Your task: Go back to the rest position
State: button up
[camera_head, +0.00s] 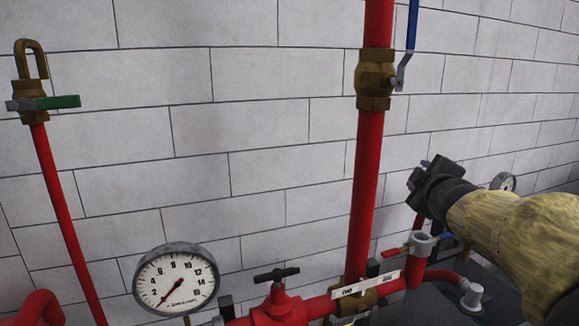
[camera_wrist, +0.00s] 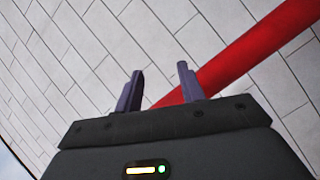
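My gripper (camera_wrist: 160,88) shows in the wrist view with its two dark fingers standing apart and nothing between them. Behind the fingers a red pipe (camera_wrist: 250,50) runs diagonally in front of the white block wall. In the head view my gripper (camera_head: 417,179) is at the right, at the end of my arm in a yellowish sleeve. It is to the right of the vertical red pipe (camera_head: 365,185) and appears apart from it. It is above the small red-handled valve (camera_head: 421,243).
A pressure gauge (camera_head: 176,279) and a red valve with a black handle (camera_head: 278,305) are low in front. A blue-handled brass valve (camera_head: 375,79) is on the vertical pipe. A green-handled valve (camera_head: 43,102) is at left. A second gauge (camera_head: 503,182) is partly behind my arm.

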jog(key=s+a+f+m+g, duration=0.3)
jog(key=s+f, duration=0.2)
jog(key=f, duration=0.4)
jog(key=s+a+f+m+g+y, duration=0.1)
jog(key=s+a+f+m+g, duration=0.25)
jog(key=f, duration=0.55)
jog(key=s+a+f+m+g, duration=0.25)
jog(key=s+f, duration=0.25)
jog(key=f, duration=0.4)
jog(key=s+a+f+m+g, duration=0.1)
jog(key=s+a+f+g, duration=0.1)
jog(key=s, duration=0.3)
jog(key=s+a+f+m+g+y, duration=0.1)
jog(key=s+f+g, duration=0.1)
jog(key=s+f, duration=0.2)
jog(key=shift+s+a+f, duration=0.2)
jog(key=shift+s+a, duration=0.15)
jog(key=shift+s, duration=0.05)
jog(key=shift+w, duration=0.1)
